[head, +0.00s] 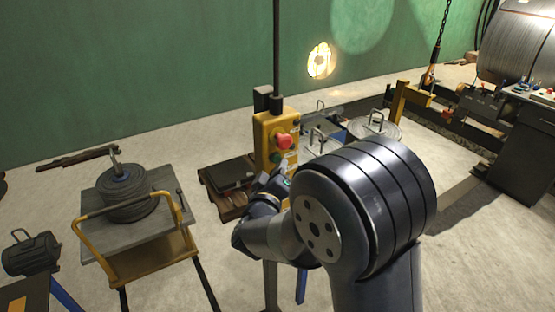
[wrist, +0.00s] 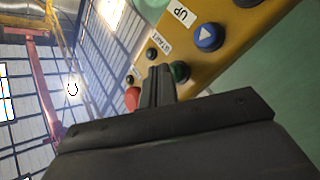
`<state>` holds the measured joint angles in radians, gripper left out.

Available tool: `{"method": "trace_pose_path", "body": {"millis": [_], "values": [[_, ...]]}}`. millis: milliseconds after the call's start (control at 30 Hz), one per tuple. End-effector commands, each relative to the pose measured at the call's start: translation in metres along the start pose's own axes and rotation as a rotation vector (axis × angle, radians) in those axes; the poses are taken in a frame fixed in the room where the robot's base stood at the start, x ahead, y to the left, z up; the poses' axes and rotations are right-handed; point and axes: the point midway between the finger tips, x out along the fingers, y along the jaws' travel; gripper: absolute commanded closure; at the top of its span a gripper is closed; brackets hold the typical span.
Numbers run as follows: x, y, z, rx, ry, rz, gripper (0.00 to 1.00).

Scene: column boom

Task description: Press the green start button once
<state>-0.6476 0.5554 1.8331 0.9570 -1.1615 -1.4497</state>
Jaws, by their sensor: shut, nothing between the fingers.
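The yellow control box (head: 263,132) hangs on a dark pole in the head view, with a red mushroom button (head: 284,141) on its face. The green start button (head: 275,158) sits just below the red one. In the wrist view the green button (wrist: 180,71) is at the right side of my fingertips, near a START label (wrist: 172,47). My gripper (wrist: 159,74) is shut and empty, its tips close to the panel. I cannot tell whether they touch it. The red button (wrist: 132,98) shows left of the fingers. In the head view my wrist hides the fingers and the lower box.
A blue button (wrist: 207,36) with a white arrow and an UP label are on the same panel, along with small black knobs (wrist: 152,53). A yellow-handled cart (head: 150,262) with a wire coil stands at left. A pallet (head: 228,196) lies behind the box.

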Motion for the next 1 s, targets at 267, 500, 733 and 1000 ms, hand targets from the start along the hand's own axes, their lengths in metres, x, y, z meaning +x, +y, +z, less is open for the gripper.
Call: {"method": "trace_pose_path", "body": {"millis": [267, 500, 733, 1000], "values": [[0.0001, -0.0001, 0.0001, 0.0, 0.0, 0.0, 1.0], [0.0017, -0.0014, -0.0011, 0.0, 0.0, 0.0, 1.0], [0.0036, -0.0028, -0.0024, 0.0, 0.0, 0.0, 1.0], [0.006, -0.0042, -0.0043, 0.0, 0.0, 0.0, 1.0]]}}
